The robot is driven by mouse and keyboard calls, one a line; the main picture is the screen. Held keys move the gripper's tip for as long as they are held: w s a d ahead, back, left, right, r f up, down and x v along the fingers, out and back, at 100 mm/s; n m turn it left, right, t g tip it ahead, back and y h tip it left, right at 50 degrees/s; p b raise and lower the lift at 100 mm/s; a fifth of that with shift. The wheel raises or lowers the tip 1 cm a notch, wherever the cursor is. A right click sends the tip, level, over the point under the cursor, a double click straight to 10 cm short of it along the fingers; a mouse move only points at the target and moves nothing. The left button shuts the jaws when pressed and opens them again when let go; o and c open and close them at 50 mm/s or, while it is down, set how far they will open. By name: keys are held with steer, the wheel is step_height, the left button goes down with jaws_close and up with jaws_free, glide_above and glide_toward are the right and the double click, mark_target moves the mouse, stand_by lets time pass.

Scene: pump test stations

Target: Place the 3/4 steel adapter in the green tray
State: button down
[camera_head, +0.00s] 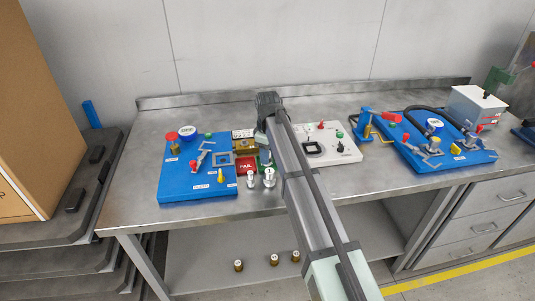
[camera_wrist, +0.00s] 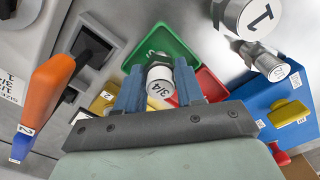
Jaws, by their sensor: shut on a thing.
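The 3/4 steel adapter (camera_wrist: 160,76), with a white cap marked 3/4, is between the blue fingers of my gripper (camera_wrist: 160,68) in the wrist view. The fingers are shut on it. The green tray (camera_wrist: 158,40) shows just behind and around the adapter. In the head view my arm hides most of the green tray (camera_head: 264,159), and the held adapter cannot be made out. From these views I cannot tell whether the adapter touches the tray floor.
A red tray (camera_wrist: 211,86) marked FAIL adjoins the green one. Steel adapters marked 1 (camera_wrist: 254,16) and 1/2 (camera_wrist: 272,66) stand nearby. A blue station board (camera_head: 190,188) is at left, a white test panel (camera_head: 340,150) at right. Brass fittings (camera_head: 274,260) sit on the lower shelf.

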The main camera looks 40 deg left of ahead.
steer(key=shift+f, duration=0.15)
steer(key=c, duration=0.7)
jaws_free()
step_height(320, 180, up, 12)
steer(key=shift+r, duration=0.2)
